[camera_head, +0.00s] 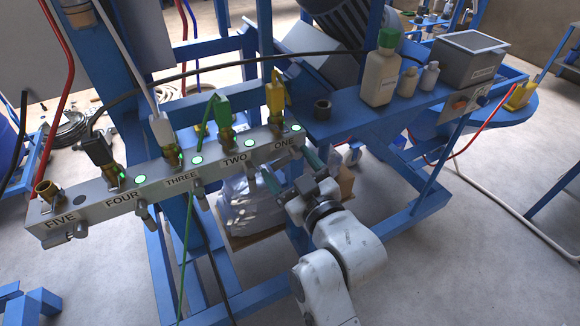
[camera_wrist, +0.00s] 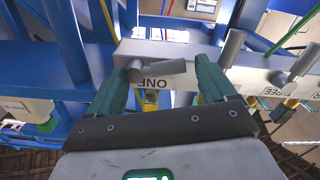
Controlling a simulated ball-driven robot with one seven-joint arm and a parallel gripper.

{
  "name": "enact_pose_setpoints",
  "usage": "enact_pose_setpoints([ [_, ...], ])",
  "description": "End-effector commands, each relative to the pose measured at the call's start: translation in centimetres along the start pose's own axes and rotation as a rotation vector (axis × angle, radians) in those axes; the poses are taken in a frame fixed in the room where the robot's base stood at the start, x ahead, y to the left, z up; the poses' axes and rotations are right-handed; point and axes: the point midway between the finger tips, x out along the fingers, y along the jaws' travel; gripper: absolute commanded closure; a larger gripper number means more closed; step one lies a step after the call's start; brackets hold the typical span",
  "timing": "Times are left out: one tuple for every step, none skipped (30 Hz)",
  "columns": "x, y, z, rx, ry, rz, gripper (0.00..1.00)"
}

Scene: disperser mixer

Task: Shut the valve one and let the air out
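A grey manifold bar (camera_head: 160,186) carries valves labelled FIVE to ONE, with ONE at its right end. A yellow hose connector (camera_head: 275,97) sits on top at valve one, and a green light (camera_head: 297,128) shows nearby. My gripper (camera_head: 322,160) is at the bar's right end. In the wrist view, my gripper (camera_wrist: 163,82) is open, its teal fingers spread in front of the upside-down ONE label. Valve one's grey handle (camera_wrist: 140,70) lies between the fingers, nearer the left one; contact cannot be told. Valve two's handle (camera_wrist: 232,46) is just beyond the right finger. Valve one's handle is mostly hidden in the head view.
A green connector (camera_head: 217,112), a white connector (camera_head: 161,128) and a black connector (camera_head: 100,150) sit on other valves. A blue shelf (camera_head: 345,118) with bottles (camera_head: 381,78) and a grey box (camera_head: 468,60) stands to the right. Blue frame bars surround the manifold.

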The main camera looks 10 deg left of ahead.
Motion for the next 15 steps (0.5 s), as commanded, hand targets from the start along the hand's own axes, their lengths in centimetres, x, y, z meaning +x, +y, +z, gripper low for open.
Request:
enact_pose_setpoints([
  [-0.01, 0.00, 0.00, 0.000, 0.000, 0.000, 0.21],
  [-0.01, 0.01, 0.01, 0.000, 0.000, 0.000, 0.24],
  [-0.02, 0.01, 0.01, 0.000, 0.000, 0.000, 0.28],
  [-0.02, 0.01, 0.01, 0.000, 0.000, 0.000, 0.31],
  [-0.02, 0.01, 0.01, 0.000, 0.000, 0.000, 0.34],
  [-0.02, 0.01, 0.01, 0.000, 0.000, 0.000, 0.38],
  [-0.03, 0.01, 0.01, 0.000, 0.000, 0.000, 0.41],
  [-0.03, 0.01, 0.01, 0.000, 0.000, 0.000, 0.43],
  [-0.03, 0.01, 0.01, 0.000, 0.000, 0.000, 0.47],
  [-0.03, 0.01, 0.01, 0.000, 0.000, 0.000, 0.50],
  [-0.03, 0.01, 0.01, 0.000, 0.000, 0.000, 0.53],
  [-0.03, 0.01, 0.01, 0.000, 0.000, 0.000, 0.57],
  [-0.03, 0.01, 0.01, 0.000, 0.000, 0.000, 0.60],
  [-0.03, 0.00, 0.01, 0.000, 0.000, 0.000, 0.63],
  [-0.03, 0.00, 0.01, 0.000, 0.000, 0.000, 0.66],
])
